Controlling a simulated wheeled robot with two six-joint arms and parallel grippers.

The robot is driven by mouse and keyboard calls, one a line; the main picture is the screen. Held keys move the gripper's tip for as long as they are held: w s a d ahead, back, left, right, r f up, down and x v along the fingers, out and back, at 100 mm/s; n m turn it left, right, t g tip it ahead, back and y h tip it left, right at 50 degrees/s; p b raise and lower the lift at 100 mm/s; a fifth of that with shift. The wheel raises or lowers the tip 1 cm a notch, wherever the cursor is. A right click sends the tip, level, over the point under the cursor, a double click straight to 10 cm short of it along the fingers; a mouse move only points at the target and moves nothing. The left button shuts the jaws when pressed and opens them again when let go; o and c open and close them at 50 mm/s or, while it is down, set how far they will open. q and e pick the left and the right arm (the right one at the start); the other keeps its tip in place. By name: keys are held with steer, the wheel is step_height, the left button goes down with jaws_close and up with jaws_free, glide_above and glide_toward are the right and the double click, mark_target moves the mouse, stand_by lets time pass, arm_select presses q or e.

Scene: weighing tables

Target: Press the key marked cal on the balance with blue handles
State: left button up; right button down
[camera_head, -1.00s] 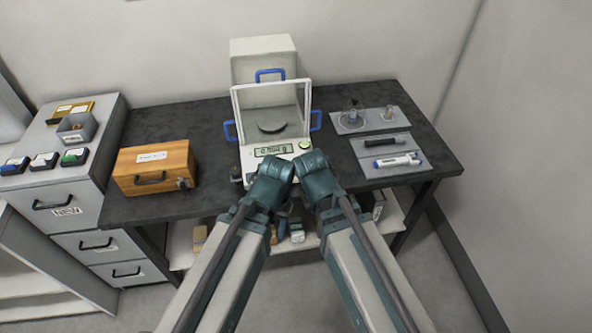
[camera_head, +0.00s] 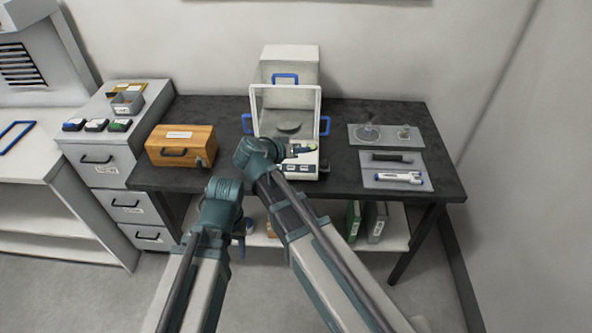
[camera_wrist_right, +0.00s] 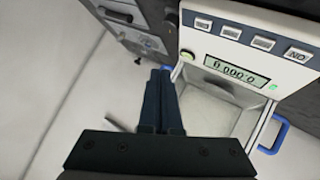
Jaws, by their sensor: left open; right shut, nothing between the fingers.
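The balance with blue handles (camera_head: 307,173) stands at the back middle of the dark table. Its key row and lit display show in the right wrist view, turned in the picture. The keys (camera_wrist_right: 263,43) form a row along the panel; I cannot surely read which is marked cal. The display (camera_wrist_right: 236,70) seems to read zeros. My right gripper (camera_wrist_right: 166,70) is shut and empty, its tips at the panel's edge in that view, apart from the keys; whether it touches the balance I cannot tell. My left gripper (camera_head: 241,243) is open, hanging low before the table, partly hidden.
A wooden box (camera_head: 181,145) is left of the balance. Grey trays with glassware (camera_head: 367,133) and a pipette (camera_head: 398,177) lie to the right. A drawer cabinet (camera_head: 98,157) adjoins the table's left end. Bare tabletop lies between the balance and the right trays.

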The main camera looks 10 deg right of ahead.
steer(key=shift+f, duration=0.2)
steer(key=b, duration=0.9)
glide_toward(308, 166)
steer(key=x, duration=0.3)
steer(key=r+x, duration=0.1)
steer(key=x, duration=0.1)
steer(key=shift+w+d, duration=0.1)
steer(key=shift+d, duration=0.35)
steer(key=shift+f, duration=0.1)
stand_by(0.8)
steer(key=shift+w+f, duration=0.1)
steer(key=shift+f, duration=0.2)
steer(key=shift+w+f+b, duration=0.1)
steer(key=shift+f+b, duration=0.25)
steer(key=shift+b, duration=0.15)
stand_by(0.6)
steer(key=shift+r, duration=0.1)
steer(key=shift+s+r+p, duration=0.25)
steer(key=shift+r+p, duration=0.45)
steer(key=shift+p, duration=0.1)
